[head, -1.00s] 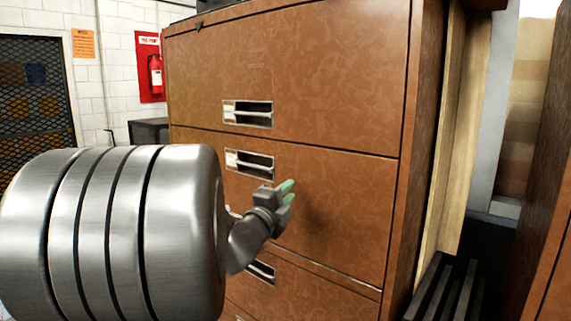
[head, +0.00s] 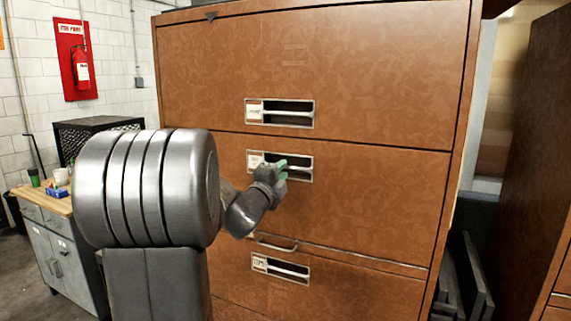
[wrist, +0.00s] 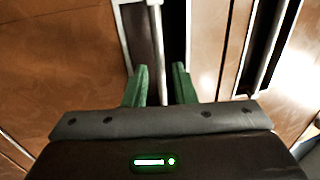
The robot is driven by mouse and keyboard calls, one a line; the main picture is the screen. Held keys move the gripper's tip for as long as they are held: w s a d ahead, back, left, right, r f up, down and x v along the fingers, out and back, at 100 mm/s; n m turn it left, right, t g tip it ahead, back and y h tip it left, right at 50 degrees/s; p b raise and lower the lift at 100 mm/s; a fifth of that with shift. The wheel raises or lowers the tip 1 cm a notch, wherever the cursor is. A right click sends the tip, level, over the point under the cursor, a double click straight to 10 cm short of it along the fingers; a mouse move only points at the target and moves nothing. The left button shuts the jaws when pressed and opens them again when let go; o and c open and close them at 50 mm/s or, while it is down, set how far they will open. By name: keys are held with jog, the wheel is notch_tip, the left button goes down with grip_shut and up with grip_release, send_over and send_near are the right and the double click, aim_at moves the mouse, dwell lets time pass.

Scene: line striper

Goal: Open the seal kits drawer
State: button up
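A brown cabinet (head: 400,180) with stacked wide drawers stands in front of me.
A metal handle (head: 275,245) sits between the middle and lower drawers. At left are a grey cabinet with a wooden top (head: 55,202), a black box (head: 90,130) and a fire extinguisher (head: 81,70). Dark slats (head: 470,275) stand right of the cabinet.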

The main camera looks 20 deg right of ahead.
jog(key=shift+p+x, duration=0.3)
jog(key=shift+x, duration=1.35)
grip_shut()
jog(key=shift+a, duration=0.1)
